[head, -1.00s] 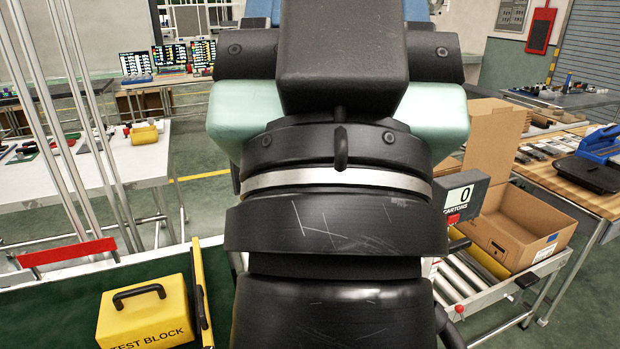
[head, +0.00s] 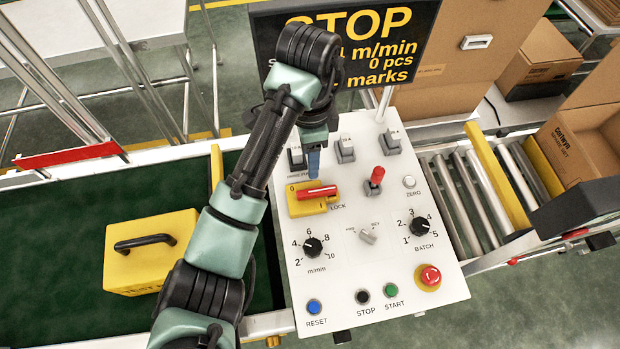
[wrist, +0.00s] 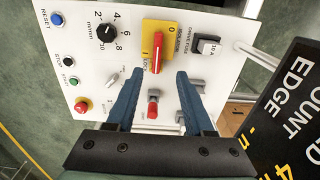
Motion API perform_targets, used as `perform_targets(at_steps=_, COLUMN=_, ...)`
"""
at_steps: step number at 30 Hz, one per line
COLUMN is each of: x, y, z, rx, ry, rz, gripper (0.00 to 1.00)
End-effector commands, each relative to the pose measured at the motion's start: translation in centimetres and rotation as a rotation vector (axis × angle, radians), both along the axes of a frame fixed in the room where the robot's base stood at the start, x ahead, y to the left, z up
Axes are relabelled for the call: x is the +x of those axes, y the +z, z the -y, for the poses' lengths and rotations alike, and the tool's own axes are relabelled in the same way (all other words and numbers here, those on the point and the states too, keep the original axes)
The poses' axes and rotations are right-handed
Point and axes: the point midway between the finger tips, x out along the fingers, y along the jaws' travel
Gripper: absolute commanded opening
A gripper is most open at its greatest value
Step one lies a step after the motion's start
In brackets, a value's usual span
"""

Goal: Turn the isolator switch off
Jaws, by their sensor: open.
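The isolator switch is a red bar handle (head: 317,193) on a yellow plate (head: 296,208) on the white control panel. A 0 is marked at the plate's left in the head view, and LOCK is printed beside it. The handle lies left to right there; in the wrist view the red handle (wrist: 157,54) stands nearly upright in the picture, near the 0. My gripper (head: 313,165) is over the switch's far edge in the head view. In the wrist view my gripper (wrist: 160,82) has its blue fingers apart, with nothing between them; contact with the handle does not show.
A red toggle (head: 376,176) stands right of the switch, and grey breakers (head: 345,150) stand behind. Knobs, buttons and a red emergency stop (head: 429,277) fill the nearer panel. A display (head: 400,40) rises behind. A yellow test block (head: 150,250) sits on the green belt (head: 60,220).

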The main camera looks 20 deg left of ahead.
Motion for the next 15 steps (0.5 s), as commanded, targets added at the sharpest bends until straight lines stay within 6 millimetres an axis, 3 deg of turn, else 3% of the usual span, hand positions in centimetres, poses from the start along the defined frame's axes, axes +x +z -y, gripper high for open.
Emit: perform_targets(at_steps=15, x=-0.5, y=-8.0, z=-0.1, rx=-0.003, ry=-0.005, rz=-0.022, gripper=0.53)
